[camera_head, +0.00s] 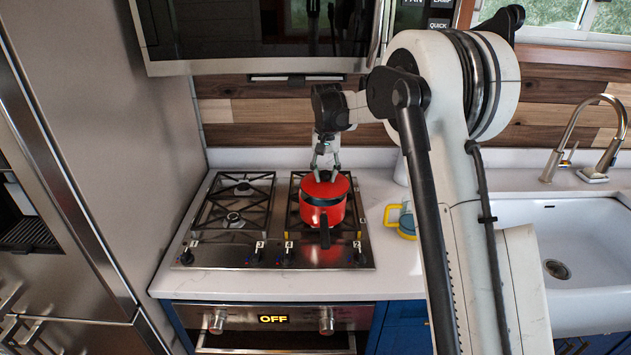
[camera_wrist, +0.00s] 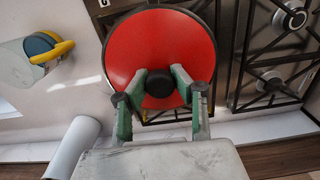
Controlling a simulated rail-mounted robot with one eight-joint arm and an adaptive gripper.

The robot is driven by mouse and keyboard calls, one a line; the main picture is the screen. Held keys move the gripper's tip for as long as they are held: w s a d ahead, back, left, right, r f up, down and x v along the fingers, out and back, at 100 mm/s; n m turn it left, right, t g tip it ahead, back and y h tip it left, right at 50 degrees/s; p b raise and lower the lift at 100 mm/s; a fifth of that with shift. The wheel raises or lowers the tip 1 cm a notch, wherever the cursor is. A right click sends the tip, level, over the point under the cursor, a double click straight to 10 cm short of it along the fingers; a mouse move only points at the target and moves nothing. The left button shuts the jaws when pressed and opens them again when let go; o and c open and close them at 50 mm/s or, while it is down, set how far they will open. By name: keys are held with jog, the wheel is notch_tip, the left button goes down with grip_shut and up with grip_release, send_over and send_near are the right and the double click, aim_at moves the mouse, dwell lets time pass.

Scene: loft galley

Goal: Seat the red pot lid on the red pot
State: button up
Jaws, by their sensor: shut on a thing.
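The red pot (camera_head: 322,218) stands on the right side of the stove, its dark handle pointing to the front. The round red pot lid (camera_head: 327,188) is over the pot's top; a dark band shows between its front edge and the pot's rim, so it does not look flush there. In the wrist view the lid (camera_wrist: 160,40) fills the upper middle and hides the pot. My gripper (camera_head: 324,174) is above the lid, pointing down. In the wrist view my gripper's fingers (camera_wrist: 160,82) are closed around the lid's black knob (camera_wrist: 161,92).
The gas stove (camera_head: 235,205) has bare black grates on the left. A yellow-and-blue mug-like thing (camera_head: 405,220) stands right of the stove and shows in the wrist view (camera_wrist: 48,48). The microwave (camera_head: 255,35) hangs above. The sink (camera_head: 565,260) is at the right.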

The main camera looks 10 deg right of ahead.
aim_at(323, 180)
jog(key=shift+w+a+r, duration=0.1)
jog(key=shift+w+a, duration=0.15)
jog(key=shift+a, duration=0.05)
jog(key=shift+f, duration=1.05)
jog(key=shift+f+b, duration=0.65)
jog(key=shift+b, duration=0.9)
dwell(1.4)
dwell(0.4)
jog(key=o, duration=1.1)
